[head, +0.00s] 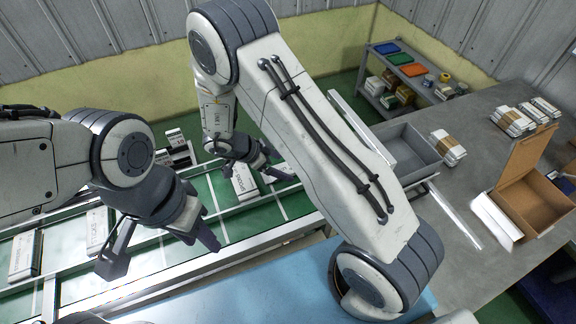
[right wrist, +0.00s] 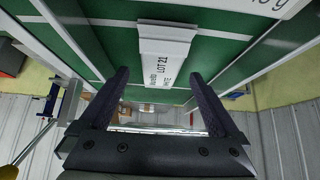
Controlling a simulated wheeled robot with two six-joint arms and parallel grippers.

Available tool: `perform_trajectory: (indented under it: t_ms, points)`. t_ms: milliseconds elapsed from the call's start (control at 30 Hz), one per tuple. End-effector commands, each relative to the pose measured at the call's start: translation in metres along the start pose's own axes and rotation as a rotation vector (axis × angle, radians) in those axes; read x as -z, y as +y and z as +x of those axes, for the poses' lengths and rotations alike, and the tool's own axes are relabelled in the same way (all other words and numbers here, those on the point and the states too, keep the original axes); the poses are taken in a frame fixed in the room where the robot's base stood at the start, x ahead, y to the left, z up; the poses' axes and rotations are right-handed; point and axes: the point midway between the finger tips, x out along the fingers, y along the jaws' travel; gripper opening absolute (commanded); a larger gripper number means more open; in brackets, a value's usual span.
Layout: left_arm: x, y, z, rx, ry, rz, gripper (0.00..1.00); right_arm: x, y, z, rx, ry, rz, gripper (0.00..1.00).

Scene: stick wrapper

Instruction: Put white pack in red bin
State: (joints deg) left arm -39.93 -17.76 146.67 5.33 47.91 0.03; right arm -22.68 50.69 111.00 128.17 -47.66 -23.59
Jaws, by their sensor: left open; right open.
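A white pack (right wrist: 165,50) lies on the green conveyor in the right wrist view, its label reading "LOT 21" and apparently "WHITE". My right gripper (right wrist: 157,78) is open, its two fingers to either side of the pack's near end, with nothing gripped. In the head view my right gripper (head: 262,163) hangs over the belt, close to a white pack (head: 243,182). My left gripper (head: 160,252) is open and empty above the near part of the conveyor. No red bin shows clearly; a reddish object (right wrist: 11,58) is cut off at the right wrist view's left edge.
More packs lie on the belt (head: 60,265), including one at left (head: 26,255) and one in the middle (head: 97,230). A grey bin (head: 425,165), an open cardboard box (head: 535,205) and bundled packs stand on the grey table (head: 470,215). A shelf (head: 415,70) with coloured trays is behind.

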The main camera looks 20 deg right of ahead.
Motion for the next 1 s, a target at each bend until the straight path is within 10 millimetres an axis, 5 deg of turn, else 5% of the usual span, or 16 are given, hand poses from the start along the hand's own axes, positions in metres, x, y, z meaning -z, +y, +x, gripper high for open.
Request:
perform_trajectory:
  t_ms: [367, 600, 667, 1000]
  points:
    - [0.0, 0.0002, -0.0025, 0.0, 0.0, 0.001, 0.43, -0.0005, -0.0007, 0.0146, 0.002, -0.001, 0.001, 0.97]
    - [0.0, 0.0002, -0.0025, 0.0, 0.0, 0.001, 0.43, -0.0005, -0.0007, 0.0143, 0.002, -0.001, 0.001, 0.1]
    - [0.0, 0.0002, -0.0025, 0.0, 0.0, 0.001, 0.43, -0.0004, -0.0007, 0.0143, 0.002, -0.001, 0.001, 0.01]
    - [-0.0001, 0.0001, -0.001, 0.0, 0.0, 0.0, 0.43, 0.0042, -0.0014, 0.0082, 0.004, -0.001, 0.002, 0.01]
